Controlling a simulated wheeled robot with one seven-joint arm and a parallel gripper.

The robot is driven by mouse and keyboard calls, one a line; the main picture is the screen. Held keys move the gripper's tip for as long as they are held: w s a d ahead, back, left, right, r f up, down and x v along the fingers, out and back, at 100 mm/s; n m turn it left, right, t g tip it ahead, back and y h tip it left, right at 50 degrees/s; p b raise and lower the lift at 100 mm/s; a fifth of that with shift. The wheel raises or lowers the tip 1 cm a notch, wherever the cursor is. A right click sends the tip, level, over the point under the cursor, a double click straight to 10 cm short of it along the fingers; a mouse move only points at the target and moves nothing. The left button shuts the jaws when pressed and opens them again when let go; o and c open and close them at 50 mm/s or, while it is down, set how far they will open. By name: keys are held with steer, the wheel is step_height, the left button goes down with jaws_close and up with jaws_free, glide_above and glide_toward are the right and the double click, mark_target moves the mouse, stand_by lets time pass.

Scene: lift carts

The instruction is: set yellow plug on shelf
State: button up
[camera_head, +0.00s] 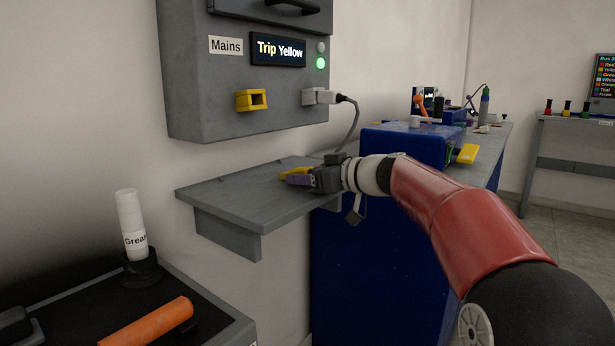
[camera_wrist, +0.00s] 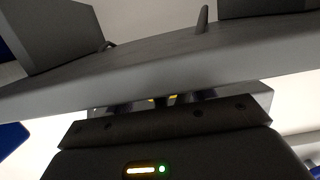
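The yellow plug (camera_head: 297,171) shows at the fingertips of my gripper (camera_head: 302,178), over the grey wall shelf (camera_head: 235,192). A dark bluish finger covers part of the plug. I cannot tell whether the plug rests on the shelf or is a little above it. In the wrist view, small yellow bits (camera_wrist: 172,98) show between the dark fingers, and most of the plug is hidden. The shelf (camera_wrist: 150,75) crosses that view. I cannot tell whether the fingers press on the plug.
Above the shelf, the grey mains box (camera_head: 215,75) has an open yellow socket (camera_head: 252,100), a grey plug (camera_head: 320,97) with a hanging cable, and a lit green lamp (camera_head: 320,63). A blue case (camera_head: 405,143) stands right. A grease tube (camera_head: 131,220) stands lower left. The shelf's left part is clear.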

steer(key=shift+r, duration=0.1)
steer(key=shift+r+p, duration=0.15)
steer(key=shift+p, duration=0.2)
steer(key=b+v, duration=0.2)
steer(key=v, duration=1)
steer(key=s+a+f+m+g+h, duration=0.3)
steer(key=s+f+m+h, duration=0.2)
steer(key=s+f, duration=0.75)
steer(key=s+d+f+m+g+h, duration=0.1)
steer(key=s+d+f+m+h, duration=0.25)
steer(key=s+f, duration=0.5)
steer(key=s+d+f+m+h, duration=0.2)
steer(key=s+d+f+h, duration=0.25)
steer(key=s+f, duration=0.4)
steer(key=w+p+v, duration=0.1)
steer(key=p+v, duration=0.3)
steer(key=v, duration=0.2)
steer(key=shift+d+r+y, duration=0.25)
steer(key=shift+r+y, duration=0.05)
steer(key=shift+r, duration=0.15)
steer(key=shift+w, duration=0.1)
